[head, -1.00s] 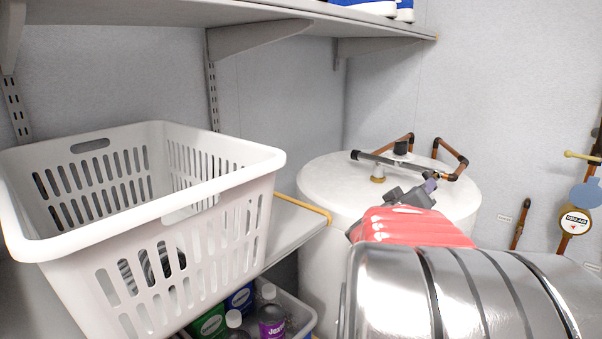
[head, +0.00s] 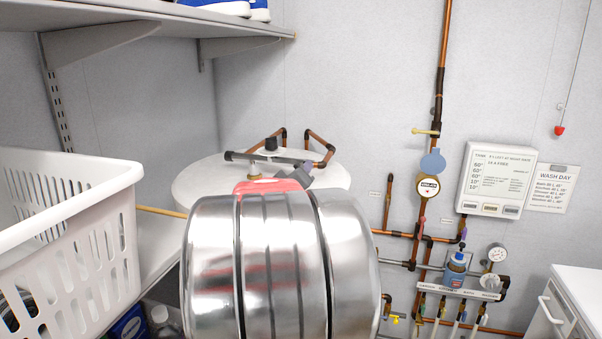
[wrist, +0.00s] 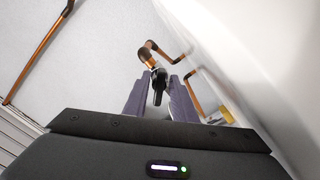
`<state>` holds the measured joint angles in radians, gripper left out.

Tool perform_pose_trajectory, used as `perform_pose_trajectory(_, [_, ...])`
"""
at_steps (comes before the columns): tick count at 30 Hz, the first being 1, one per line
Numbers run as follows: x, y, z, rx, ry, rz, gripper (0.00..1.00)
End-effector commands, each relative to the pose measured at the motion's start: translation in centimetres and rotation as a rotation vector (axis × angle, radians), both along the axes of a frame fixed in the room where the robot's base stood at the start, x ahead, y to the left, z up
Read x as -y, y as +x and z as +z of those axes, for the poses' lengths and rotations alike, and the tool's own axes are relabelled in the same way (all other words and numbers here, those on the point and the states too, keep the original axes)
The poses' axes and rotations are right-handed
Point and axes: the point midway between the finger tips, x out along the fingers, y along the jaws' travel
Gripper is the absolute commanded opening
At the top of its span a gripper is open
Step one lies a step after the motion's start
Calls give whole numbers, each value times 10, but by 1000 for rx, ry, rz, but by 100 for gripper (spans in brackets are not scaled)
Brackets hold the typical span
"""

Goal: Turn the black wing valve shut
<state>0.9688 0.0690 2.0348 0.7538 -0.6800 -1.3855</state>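In the wrist view a slim black piece, which looks like the black wing valve (wrist: 159,86), shows between the two purple-grey fingers of my gripper (wrist: 158,90). Gaps show on both sides of it, so the fingers are open and apart from it. I cannot tell whether it lies within their reach or beyond the tips. In the head view a black knob (head: 271,143) stands on a dark pipe over the white tank (head: 205,187). I cannot tell whether it is the same piece. My gripper (head: 302,172) is just right of and in front of this knob, partly hidden by my arm.
Copper elbows (head: 318,137) rise behind the tank top. A white laundry basket (head: 85,225) stands at left under a grey shelf (head: 120,12). Pipes and a round gauge (head: 428,188) are on the wall at right. A white cabinet (head: 580,290) stands at lower right.

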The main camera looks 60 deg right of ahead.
Motion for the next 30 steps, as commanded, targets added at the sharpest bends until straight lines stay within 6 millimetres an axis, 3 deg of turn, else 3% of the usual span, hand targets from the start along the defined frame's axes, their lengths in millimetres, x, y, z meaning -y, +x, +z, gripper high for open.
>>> perform_pose_trajectory(10, [0,0,0,0,0,0,0])
perform_pose_trajectory(30, [-1,1,-1,96,18,1,0])
